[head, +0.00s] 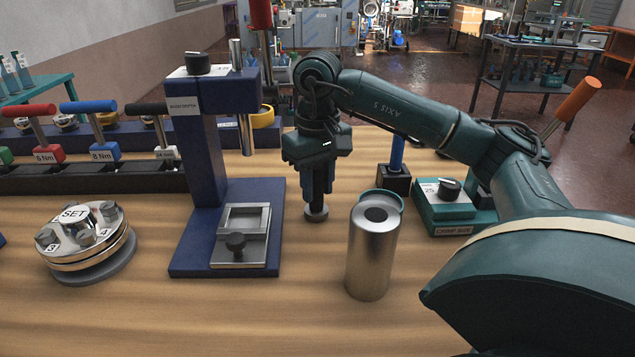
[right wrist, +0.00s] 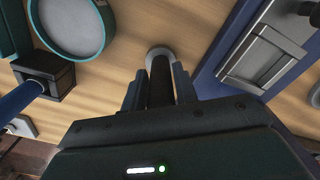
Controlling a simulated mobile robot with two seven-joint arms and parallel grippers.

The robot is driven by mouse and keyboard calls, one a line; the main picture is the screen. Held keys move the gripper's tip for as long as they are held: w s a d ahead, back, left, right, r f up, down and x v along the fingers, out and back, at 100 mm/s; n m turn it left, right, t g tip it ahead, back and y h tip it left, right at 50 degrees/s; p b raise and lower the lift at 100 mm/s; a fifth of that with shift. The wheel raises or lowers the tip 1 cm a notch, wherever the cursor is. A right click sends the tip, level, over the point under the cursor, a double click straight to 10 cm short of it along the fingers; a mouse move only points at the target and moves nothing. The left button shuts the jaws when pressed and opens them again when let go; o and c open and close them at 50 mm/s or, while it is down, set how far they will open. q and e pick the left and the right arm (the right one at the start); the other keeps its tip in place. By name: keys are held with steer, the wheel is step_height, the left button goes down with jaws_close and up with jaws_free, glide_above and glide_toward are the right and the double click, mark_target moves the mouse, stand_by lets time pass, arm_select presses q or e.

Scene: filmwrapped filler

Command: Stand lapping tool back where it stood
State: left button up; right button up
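The lapping tool (head: 316,213) has a dark upright handle and a round grey metal foot. It stands between the blue press and the metal cylinder. My right gripper (head: 319,188) points straight down and is shut on its handle. In the right wrist view, the handle and pale round foot of the lapping tool (right wrist: 160,55) show between the two fingers of my right gripper (right wrist: 160,88). The foot is at or just above the table; I cannot tell whether it touches. My left gripper is not in view.
The blue press (head: 203,150) stands close on the left. A metal cylinder (head: 369,255) with a teal rim stands close on the right. A black block with a blue rod (head: 396,178) and a teal knob box (head: 450,215) lie beyond. The front table (head: 210,315) is clear.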

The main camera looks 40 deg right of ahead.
steer(key=o, duration=0.5)
steer(key=shift+c, duration=0.2)
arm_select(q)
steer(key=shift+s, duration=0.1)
arm_select(e)
steer(key=shift+r, duration=0.3)
step_height(320, 180, up, 7)
steer(key=shift+f+p, duration=0.2)
steer(key=shift+p, duration=0.8)
step_height(320, 180, up, 4)
steer(key=p, duration=0.2)
steer(key=shift+r+p, duration=0.2)
steer(key=shift+p, duration=0.1)
steer(key=shift+r, duration=0.4)
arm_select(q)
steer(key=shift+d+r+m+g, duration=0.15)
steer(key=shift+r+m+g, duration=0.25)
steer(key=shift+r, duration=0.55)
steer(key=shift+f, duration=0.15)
